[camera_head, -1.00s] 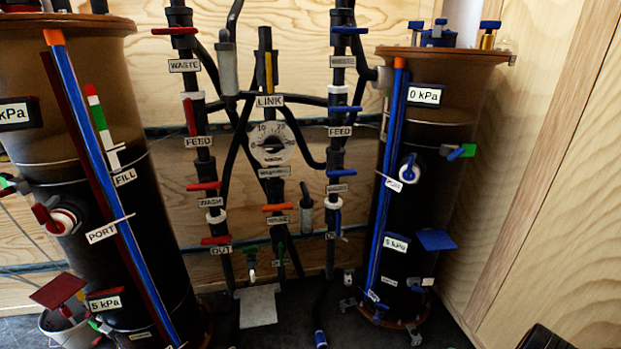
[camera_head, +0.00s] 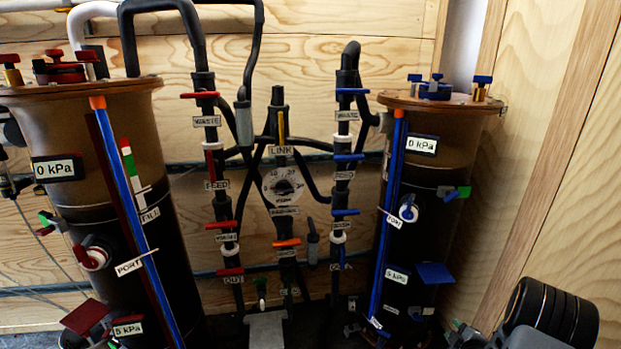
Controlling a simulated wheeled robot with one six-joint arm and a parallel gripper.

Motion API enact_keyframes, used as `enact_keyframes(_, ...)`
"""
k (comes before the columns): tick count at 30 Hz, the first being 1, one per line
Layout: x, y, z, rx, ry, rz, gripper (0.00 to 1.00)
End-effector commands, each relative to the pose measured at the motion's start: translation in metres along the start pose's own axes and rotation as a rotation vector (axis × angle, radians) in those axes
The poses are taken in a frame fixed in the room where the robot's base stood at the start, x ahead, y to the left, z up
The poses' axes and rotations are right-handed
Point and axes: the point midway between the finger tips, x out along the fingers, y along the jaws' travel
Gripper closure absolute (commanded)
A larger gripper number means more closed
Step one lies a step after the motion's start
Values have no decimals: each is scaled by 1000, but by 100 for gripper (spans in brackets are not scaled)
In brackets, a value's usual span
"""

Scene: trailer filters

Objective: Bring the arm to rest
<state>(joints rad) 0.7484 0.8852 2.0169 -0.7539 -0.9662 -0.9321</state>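A dark ribbed part of my arm (camera_head: 552,312) shows at the lower right of the head view, in front of the wooden side wall. Small grey parts beside it at the bottom edge may belong to my gripper (camera_head: 466,336). They are small and cut off, so I cannot tell whether it is open or shut. I see nothing held there. The arm part appears apart from the right filter tank (camera_head: 440,205).
The left filter tank (camera_head: 110,190) and the right tank both read 0 kPa on their upper displays. Between them stands black pipework with red, blue and orange valve handles and a round dial (camera_head: 284,187). A plywood side wall (camera_head: 560,170) bounds the right.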

Motion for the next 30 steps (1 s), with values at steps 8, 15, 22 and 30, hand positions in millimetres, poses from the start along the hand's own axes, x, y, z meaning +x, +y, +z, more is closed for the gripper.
enact_keyframes(8, -86, 167, -154, 235, -262, -131, 62)
enact_keyframes(15, -207, 236, -278, 549, -453, -233, 62)
enact_keyframes(22, -325, 251, -362, 812, -587, -369, 62)
enact_keyframes(30, -404, 244, -401, 953, -679, -493, 62)
